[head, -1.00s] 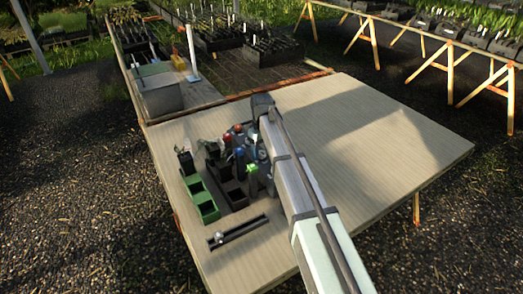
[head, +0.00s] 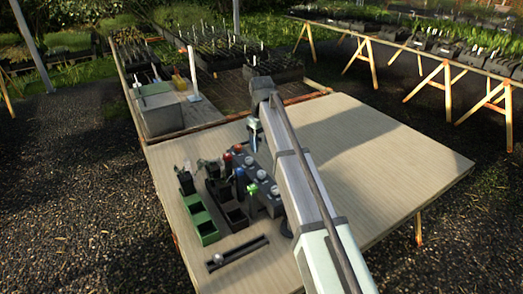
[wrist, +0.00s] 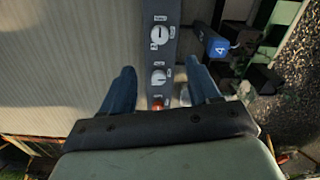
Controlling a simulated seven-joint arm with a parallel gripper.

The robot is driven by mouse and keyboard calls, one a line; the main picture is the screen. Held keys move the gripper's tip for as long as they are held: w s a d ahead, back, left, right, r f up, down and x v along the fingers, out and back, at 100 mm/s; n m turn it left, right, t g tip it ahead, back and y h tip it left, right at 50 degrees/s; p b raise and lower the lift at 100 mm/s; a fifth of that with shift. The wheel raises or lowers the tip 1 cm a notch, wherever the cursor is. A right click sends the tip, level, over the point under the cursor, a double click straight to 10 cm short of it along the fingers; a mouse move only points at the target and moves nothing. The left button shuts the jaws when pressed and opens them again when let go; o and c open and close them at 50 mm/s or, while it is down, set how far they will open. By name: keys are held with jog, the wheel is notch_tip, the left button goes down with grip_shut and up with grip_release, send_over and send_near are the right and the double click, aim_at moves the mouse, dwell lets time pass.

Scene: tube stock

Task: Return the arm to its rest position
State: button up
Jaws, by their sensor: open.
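My gripper (wrist: 160,72) is open, its two dark blue fingers spread apart with nothing held between them. In the head view my gripper (head: 256,133) hangs above the wooden table (head: 370,135), past the far end of a grey panel with round knobs (head: 264,188). In the wrist view this panel (wrist: 160,55) lies below and between the fingers, with white-labelled dials. My arm reaches up from the lower right of the head view and hides part of the table and possibly the panel's right side.
Left of the panel stand green bins (head: 203,219), black bins (head: 234,213) and coloured-top items, one blue and marked 4 (wrist: 217,45). A dark rail with a ball (head: 240,254) lies in front. A grey box (head: 160,112) stands behind. The table's right side is clear.

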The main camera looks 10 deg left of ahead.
jog(key=shift+r, duration=0.3)
